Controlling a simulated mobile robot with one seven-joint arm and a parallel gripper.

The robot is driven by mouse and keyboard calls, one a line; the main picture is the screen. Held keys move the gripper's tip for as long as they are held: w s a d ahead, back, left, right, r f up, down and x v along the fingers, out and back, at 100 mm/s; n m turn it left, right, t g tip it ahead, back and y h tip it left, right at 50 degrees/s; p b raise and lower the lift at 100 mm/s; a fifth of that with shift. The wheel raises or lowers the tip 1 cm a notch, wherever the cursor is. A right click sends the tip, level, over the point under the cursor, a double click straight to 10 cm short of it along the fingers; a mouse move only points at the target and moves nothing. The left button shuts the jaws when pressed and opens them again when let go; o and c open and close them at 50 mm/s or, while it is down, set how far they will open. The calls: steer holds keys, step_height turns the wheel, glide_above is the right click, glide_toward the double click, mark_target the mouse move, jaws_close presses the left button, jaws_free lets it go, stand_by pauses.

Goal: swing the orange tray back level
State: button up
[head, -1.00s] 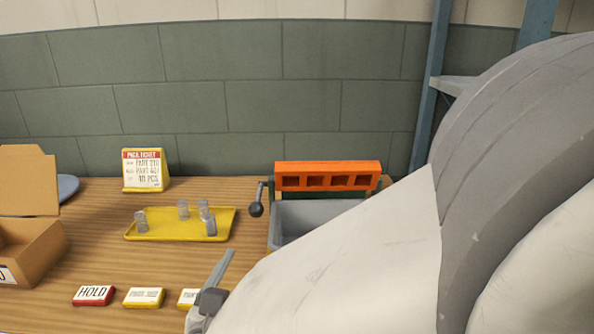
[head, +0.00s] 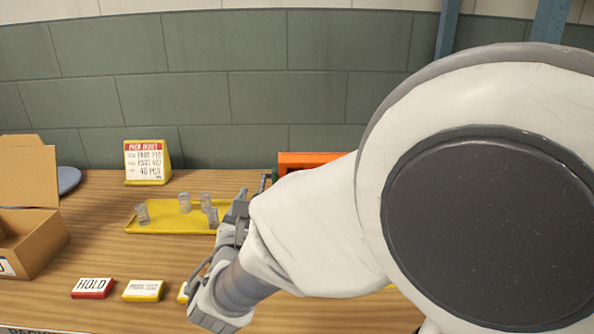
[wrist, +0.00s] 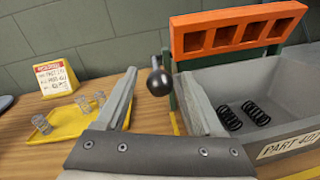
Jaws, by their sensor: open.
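The orange tray (wrist: 235,32) is tipped up on edge, its row of square pockets facing forward, above the back of a grey bin (wrist: 290,85). In the head view only its left part (head: 305,160) shows; my arm hides the rest. A lever with a dark ball knob (wrist: 159,82) stands at the tray's left end. My gripper (wrist: 158,74) is open, and in the wrist view the knob appears between its two fingers. I cannot tell whether either finger touches it. In the head view my gripper (head: 252,190) is near the tray's left end.
Two black springs (wrist: 243,116) lie in the grey bin. A ticket stand (head: 147,163), a cardboard box (head: 30,245) and a red HOLD block (head: 92,288) are further left.

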steer(key=shift+w+d, duration=0.1)
steer(key=shift+w, duration=1.7)
jaws_close()
